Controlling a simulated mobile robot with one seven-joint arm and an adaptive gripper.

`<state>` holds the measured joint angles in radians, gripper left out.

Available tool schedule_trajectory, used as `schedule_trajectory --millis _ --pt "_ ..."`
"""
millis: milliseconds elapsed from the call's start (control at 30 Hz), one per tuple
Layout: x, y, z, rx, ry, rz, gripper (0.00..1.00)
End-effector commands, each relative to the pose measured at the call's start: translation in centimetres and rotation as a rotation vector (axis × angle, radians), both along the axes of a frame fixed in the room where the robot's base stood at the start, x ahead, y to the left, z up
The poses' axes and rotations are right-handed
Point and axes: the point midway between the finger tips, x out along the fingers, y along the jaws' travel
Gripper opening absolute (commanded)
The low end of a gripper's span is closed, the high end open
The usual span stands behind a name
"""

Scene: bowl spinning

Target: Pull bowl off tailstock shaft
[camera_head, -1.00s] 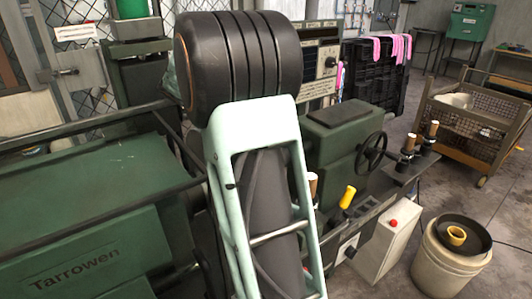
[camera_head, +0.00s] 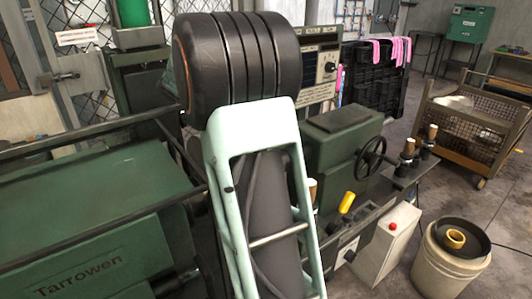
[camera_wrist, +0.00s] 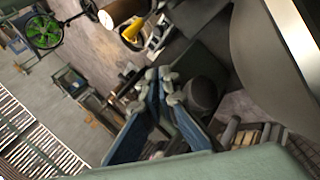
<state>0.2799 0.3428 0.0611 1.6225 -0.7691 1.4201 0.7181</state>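In the head view, the green tailstock (camera_head: 338,150) stands right of my arm, with a dark handwheel (camera_head: 371,157) on its right side. My arm hides its left side, where the shaft would be. I cannot make out the bowl in the head view. In the wrist view, a large smooth grey curved surface (camera_wrist: 268,62) fills the upper right; I cannot tell whether it is the bowl. My gripper (camera_wrist: 165,84) shows there with two blue fingers converging to grey tips. The tips look closed together, with nothing visible between them. The gripper is hidden in the head view.
The green lathe body (camera_head: 85,225) fills the lower left. A yellow-handled lever (camera_head: 347,202) rises before the tailstock. A white control box (camera_head: 388,245) and a pale bucket (camera_head: 450,265) stand at lower right. A mesh cart (camera_head: 475,125) is farther back, with open floor nearby.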

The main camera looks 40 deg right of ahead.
Motion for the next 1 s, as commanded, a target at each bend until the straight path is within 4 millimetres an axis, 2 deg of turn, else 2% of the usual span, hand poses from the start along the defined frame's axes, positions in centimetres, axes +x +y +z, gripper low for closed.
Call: schedule_trajectory --millis 267,1000 --pt "0.0 -0.1 0.4 -0.003 -0.003 0.0 0.0" --pt "0.0 -0.1 3.9 -0.003 -0.004 -0.001 0.0"
